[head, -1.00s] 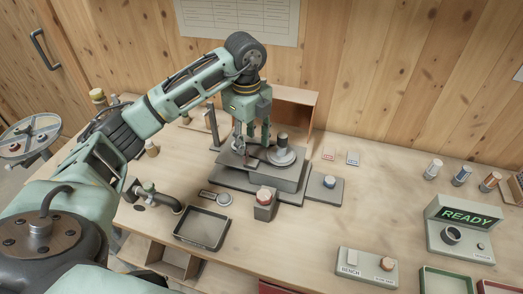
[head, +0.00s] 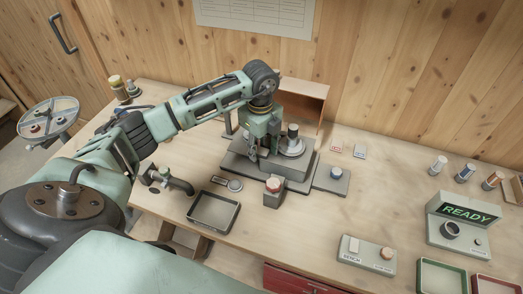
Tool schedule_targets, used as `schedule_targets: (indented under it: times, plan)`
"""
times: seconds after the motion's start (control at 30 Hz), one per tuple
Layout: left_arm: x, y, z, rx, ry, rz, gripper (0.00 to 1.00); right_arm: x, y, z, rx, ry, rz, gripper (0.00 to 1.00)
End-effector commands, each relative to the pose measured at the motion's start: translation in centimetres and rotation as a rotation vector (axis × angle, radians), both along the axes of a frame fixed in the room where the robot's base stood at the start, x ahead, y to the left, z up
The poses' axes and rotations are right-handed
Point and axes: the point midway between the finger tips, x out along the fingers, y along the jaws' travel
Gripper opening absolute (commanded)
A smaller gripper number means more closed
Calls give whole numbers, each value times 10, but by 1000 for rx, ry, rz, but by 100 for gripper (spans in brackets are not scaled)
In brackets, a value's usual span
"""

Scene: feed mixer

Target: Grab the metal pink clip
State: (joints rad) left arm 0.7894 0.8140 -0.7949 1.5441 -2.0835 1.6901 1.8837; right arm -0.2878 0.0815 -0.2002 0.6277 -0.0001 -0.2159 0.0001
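My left gripper (head: 264,154) is low over the grey stepped block (head: 287,172) on the bench, just left of a round disc with a dark knob (head: 292,143). Its two fingers look apart, so it appears open. I cannot make out a pink metal clip; anything small between or behind the fingers is hidden or too small to tell. My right gripper is not in view.
A grey post with a red-topped button (head: 273,191) stands in front of the block. A dark-rimmed tray (head: 213,212) lies to the left. A READY display box (head: 462,222) and a switch box (head: 366,255) are at right.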

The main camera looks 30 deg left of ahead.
Motion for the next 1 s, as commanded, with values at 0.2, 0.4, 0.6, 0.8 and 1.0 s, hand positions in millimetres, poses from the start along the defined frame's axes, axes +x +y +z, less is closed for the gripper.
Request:
schedule_targets:
  times: [0.2, 0.4, 0.6, 0.8, 1.0]
  plan:
    - [0, 0, 0, 0, 0, 0, 17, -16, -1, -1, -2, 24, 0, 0]
    - [0, 0, 1, 0, 0, 0, 6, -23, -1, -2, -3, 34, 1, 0]
    - [1, 0, 4, 0, -2, 1, 6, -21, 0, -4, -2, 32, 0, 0]
    - [2, 0, 33, 1, -7, -1, 6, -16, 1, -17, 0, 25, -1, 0]
    - [2, 0, 73, 0, -7, 0, 6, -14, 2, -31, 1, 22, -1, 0]
